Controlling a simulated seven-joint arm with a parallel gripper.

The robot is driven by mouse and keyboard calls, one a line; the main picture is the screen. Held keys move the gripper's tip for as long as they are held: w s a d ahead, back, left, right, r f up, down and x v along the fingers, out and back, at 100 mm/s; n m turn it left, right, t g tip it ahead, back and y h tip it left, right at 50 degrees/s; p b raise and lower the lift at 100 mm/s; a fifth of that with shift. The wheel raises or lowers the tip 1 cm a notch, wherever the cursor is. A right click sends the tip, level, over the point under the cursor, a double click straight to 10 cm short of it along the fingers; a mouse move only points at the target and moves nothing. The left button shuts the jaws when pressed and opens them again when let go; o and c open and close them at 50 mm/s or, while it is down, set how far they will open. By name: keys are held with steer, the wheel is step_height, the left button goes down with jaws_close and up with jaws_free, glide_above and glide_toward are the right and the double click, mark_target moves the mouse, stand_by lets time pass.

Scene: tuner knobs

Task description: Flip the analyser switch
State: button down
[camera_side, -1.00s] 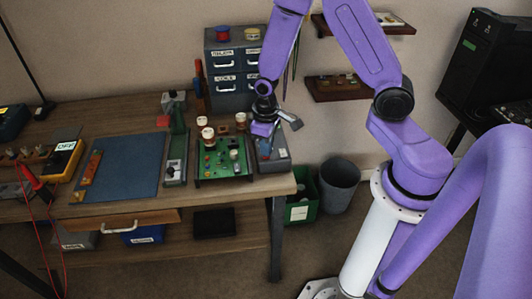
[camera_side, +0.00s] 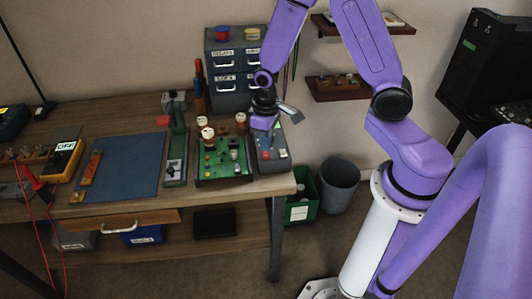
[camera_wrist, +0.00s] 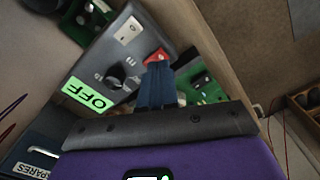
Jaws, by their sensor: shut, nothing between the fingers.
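The analyser is a grey box (camera_side: 272,158) at the right end of the bench. My gripper (camera_side: 270,131) is over the back part of the box, fingers pointing down. In the wrist view its blue fingers (camera_wrist: 155,68) are together and hold nothing. A red piece (camera_wrist: 157,57) shows right at the fingertips; I cannot tell whether they touch it.
A green circuit board (camera_side: 222,162) with several knobs stands left of the analyser. A drawer cabinet (camera_side: 232,78) is behind, with a SPARES label (camera_wrist: 33,170) in the wrist view. A green bin (camera_side: 301,208) and grey bin (camera_side: 340,185) stand beyond the bench's right edge.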

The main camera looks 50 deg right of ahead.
mark_target(266, 157)
steer(key=shift+r, duration=2.15)
steer(key=s+a+r+n, duration=0.2)
steer(key=s+r+n, duration=0.2)
steer(key=s, duration=0.6)
steer(key=s+a+r+n, duration=0.2)
steer(key=s+r+n, duration=0.3)
steer(key=s, duration=0.6)
step_height(266, 157, up, 2)
steer(key=shift+a+n, duration=0.25)
steer(key=shift+n, duration=0.05)
steer(key=shift+w, duration=0.1)
